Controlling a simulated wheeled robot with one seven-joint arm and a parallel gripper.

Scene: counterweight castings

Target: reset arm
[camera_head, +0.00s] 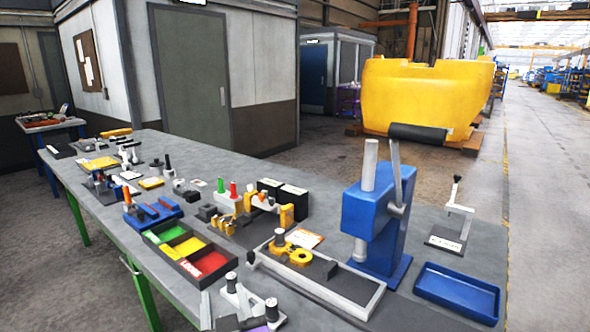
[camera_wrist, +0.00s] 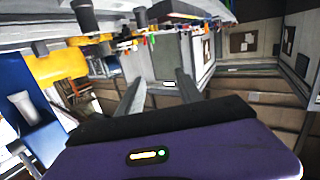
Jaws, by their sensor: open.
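My gripper (camera_wrist: 160,80) shows in the wrist view with its purple body at the bottom and two grey fingers standing apart. Nothing is between the fingers. In the head view only a small purple part, probably of my gripper, shows at the bottom edge, beside the front of the workbench (camera_head: 330,180). The rest of my arm is out of sight there. The wrist picture looks turned over, with the bench and its items along the top.
On the bench stand a blue press (camera_head: 375,225), a blue tray (camera_head: 457,292), a three-colour bin (camera_head: 190,250), a long grey tray (camera_head: 345,298) and a grey fixture with dark knobs (camera_head: 240,300) near the front edge. A yellow casting (camera_head: 425,95) stands beyond. The aisle (camera_head: 545,200) at right is clear.

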